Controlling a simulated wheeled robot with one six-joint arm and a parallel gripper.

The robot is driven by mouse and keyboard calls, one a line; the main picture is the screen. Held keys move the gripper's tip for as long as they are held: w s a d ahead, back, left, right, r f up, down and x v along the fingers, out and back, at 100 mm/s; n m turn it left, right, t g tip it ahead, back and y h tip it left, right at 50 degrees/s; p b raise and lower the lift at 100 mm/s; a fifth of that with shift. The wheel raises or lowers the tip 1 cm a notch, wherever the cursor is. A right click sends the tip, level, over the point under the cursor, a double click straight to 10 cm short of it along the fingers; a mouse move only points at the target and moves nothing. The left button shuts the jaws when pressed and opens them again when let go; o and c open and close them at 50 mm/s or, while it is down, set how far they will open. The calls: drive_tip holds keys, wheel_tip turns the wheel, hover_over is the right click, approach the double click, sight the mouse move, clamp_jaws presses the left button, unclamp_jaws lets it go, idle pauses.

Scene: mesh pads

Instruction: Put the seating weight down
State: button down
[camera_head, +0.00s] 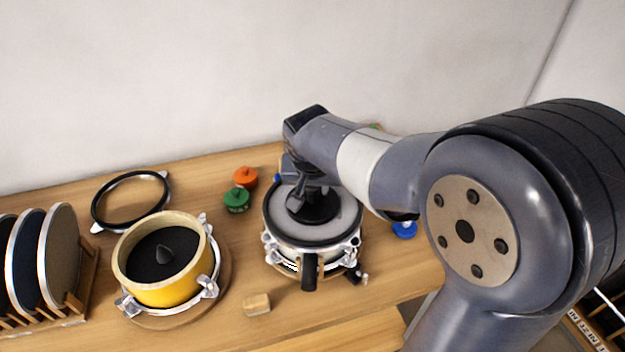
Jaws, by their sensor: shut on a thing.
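My gripper (302,190) points down over the round metal housing (284,240) in the middle of the table. It is shut on a black round piece, which I take to be the seating weight (320,213). The weight is over the grey round pad (345,215) at the top of the housing. I cannot tell whether it touches the pad. My gripper and wrist hide part of the weight and the far side of the housing.
Left stand a yellow cylinder (190,288) with a black inside, a black clamp ring (98,208) and a rack of discs (60,255). Orange (245,178) and green (236,201) knobs, a wooden block (257,304) and a blue knob (404,230) lie around the housing.

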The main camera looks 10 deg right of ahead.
drive_tip(key=shift+w, duration=0.1)
drive_tip(key=c, duration=0.9)
unclamp_jaws()
drive_tip(key=shift+f, duration=0.1)
drive_tip(key=shift+c, duration=0.2)
drive_tip(key=shift+s+r, duration=0.2)
drive_tip(key=shift+r, duration=0.1)
drive_tip(key=v, duration=1.1)
drive_tip(key=shift+s+r, duration=0.2)
drive_tip(key=shift+r, duration=0.1)
